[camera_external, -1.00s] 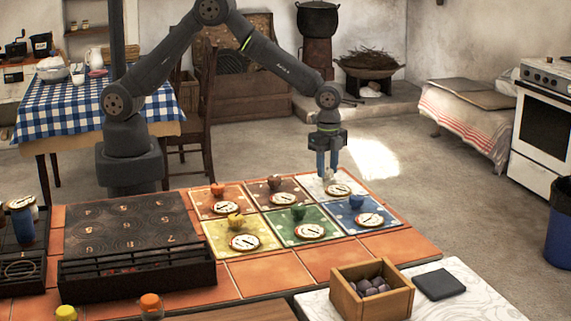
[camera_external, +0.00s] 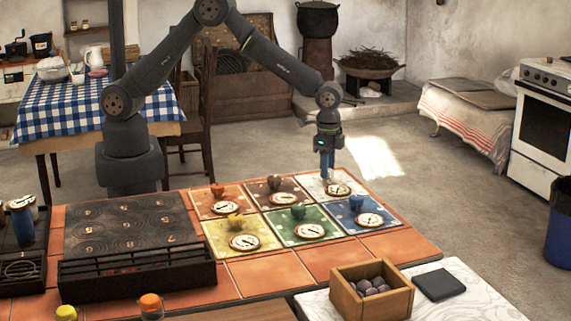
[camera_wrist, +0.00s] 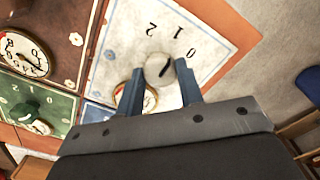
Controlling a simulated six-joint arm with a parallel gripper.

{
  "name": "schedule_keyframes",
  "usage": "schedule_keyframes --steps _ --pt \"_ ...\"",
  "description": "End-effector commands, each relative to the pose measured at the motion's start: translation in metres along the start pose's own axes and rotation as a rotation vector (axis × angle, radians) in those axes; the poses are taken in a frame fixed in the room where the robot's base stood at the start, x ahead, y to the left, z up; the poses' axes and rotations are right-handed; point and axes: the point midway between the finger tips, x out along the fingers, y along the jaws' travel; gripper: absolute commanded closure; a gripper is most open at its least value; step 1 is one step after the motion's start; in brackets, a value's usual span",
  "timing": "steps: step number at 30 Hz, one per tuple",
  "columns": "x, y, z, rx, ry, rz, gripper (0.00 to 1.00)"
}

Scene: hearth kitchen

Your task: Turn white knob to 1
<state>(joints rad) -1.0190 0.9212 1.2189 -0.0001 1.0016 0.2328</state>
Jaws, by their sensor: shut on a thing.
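The white knob (camera_wrist: 157,70) stands on the white tile (camera_wrist: 222,42), between the two fingertips of my gripper (camera_wrist: 158,76) in the wrist view. My gripper is shut on the knob. A short dark mark shows on the knob's right side. The printed figures 2, 1 and 0 curve around it on the tile; the mark lies towards the 0 and 1 side, but its exact setting is unclear. In the external view my gripper (camera_external: 327,172) points straight down at the white tile (camera_external: 310,181), and its fingers hide the knob.
A round dial (camera_external: 338,190) lies beside the knob on the white tile. Brown (camera_external: 284,198), blue (camera_external: 369,219) and green (camera_external: 310,231) tile dials and their coloured knobs sit close by. A wooden box (camera_external: 372,290) stands at the front right.

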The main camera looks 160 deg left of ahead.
Motion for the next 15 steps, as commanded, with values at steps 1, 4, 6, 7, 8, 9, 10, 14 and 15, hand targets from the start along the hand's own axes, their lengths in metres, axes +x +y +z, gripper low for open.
schedule_keyframes --steps 1,4,6,7,8,9,10,14,15 --pt "-0.0004 -0.0001 -0.0005 -0.001 0.002 0.0 0.89" --pt "-0.0004 -0.0001 -0.0005 0.0 0.002 0.0 0.89" --pt "-0.0004 -0.0001 -0.0005 0.0 0.002 0.0 0.89" --pt "-0.0004 -0.0001 -0.0005 0.0 0.002 0.0 0.89" --pt "-0.0004 -0.0001 -0.0005 0.0 0.002 0.0 0.89" --pt "-0.0004 -0.0001 -0.0005 0.0 0.002 0.0 0.62" --pt "-0.0003 -0.0001 -0.0005 0.0 0.001 0.0 0.56" --pt "-0.0003 0.0 -0.0003 0.0 0.001 0.0 0.44" --pt "-0.0002 0.0 -0.0003 0.001 0.001 0.0 0.44"
